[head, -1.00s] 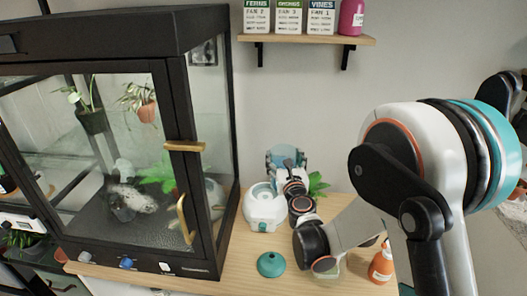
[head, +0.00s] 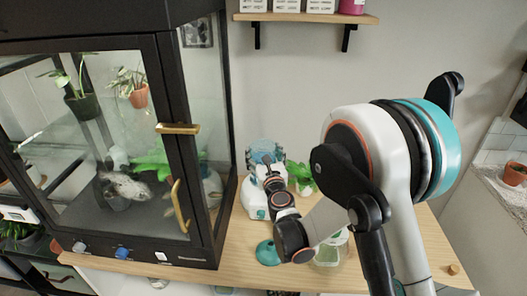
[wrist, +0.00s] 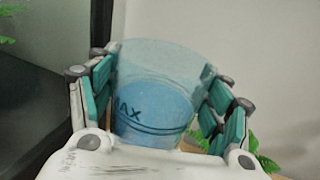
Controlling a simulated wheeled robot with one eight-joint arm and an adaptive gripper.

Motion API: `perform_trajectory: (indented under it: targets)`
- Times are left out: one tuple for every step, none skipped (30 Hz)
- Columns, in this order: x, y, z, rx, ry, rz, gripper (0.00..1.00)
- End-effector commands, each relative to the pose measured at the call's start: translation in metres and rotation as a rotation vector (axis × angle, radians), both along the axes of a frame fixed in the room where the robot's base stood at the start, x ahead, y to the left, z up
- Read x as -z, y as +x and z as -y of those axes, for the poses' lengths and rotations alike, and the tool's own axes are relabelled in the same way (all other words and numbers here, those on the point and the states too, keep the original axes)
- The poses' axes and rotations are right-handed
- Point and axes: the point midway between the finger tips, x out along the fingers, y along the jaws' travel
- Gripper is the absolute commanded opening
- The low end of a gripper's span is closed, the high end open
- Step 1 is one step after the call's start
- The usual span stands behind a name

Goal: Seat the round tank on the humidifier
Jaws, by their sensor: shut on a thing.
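My gripper (head: 267,168) is shut on the round tank (head: 264,150), a clear blue cup. In the wrist view the tank (wrist: 155,100) sits between the teal finger pads, with a MAX mark and dark lines on its wall. The white humidifier base (head: 253,200) stands on the wooden table by the cabinet, partly hidden by my gripper and wrist. In the head view the tank appears above and slightly right of the base. I cannot tell whether they touch.
A black glass cabinet (head: 189,85) stands close on the left, with brass handles. A teal funnel-like piece (head: 267,253) and a pale green container (head: 328,254) lie at the front. A green plant (head: 300,175) is behind my gripper. The table's right side is mostly clear.

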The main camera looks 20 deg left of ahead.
Motion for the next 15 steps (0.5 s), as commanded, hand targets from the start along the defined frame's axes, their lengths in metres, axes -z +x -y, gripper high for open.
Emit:
perform_trajectory:
  targets:
    - [0.0060, 0.0000, 0.0001, 0.000, 0.000, 0.000, 0.05]
    - [0.0079, 0.0000, 0.0001, 0.000, 0.000, 0.000, 0.05]
    - [0.0099, 0.0000, 0.0001, 0.000, 0.000, 0.000, 0.05]
    - [0.0112, 0.0000, 0.0001, 0.000, 0.000, 0.000, 0.05]
    - [0.0122, -0.0001, 0.0002, 0.000, 0.000, 0.000, 0.05]
    - [0.0131, -0.0001, 0.0002, 0.000, 0.000, 0.000, 0.05]
    - [0.0135, -0.0001, 0.0002, 0.000, 0.000, 0.000, 0.05]
    - [0.0138, -0.0001, 0.0002, 0.000, 0.000, 0.000, 0.05]
    - [0.0139, -0.0001, 0.0002, 0.000, 0.000, 0.000, 0.05]
    - [0.0138, -0.0001, 0.0002, 0.000, 0.000, 0.000, 0.05]
    - [0.0137, -0.0001, 0.0002, 0.000, 0.000, 0.000, 0.05]
    - [0.0136, -0.0001, 0.0002, 0.000, 0.000, 0.000, 0.05]
    - [0.0135, -0.0001, 0.0002, 0.000, 0.000, 0.000, 0.05]
    - [0.0135, -0.0001, 0.0002, 0.000, 0.000, 0.000, 0.05]
    - [0.0135, -0.0001, 0.0002, 0.000, 0.000, 0.000, 0.05]
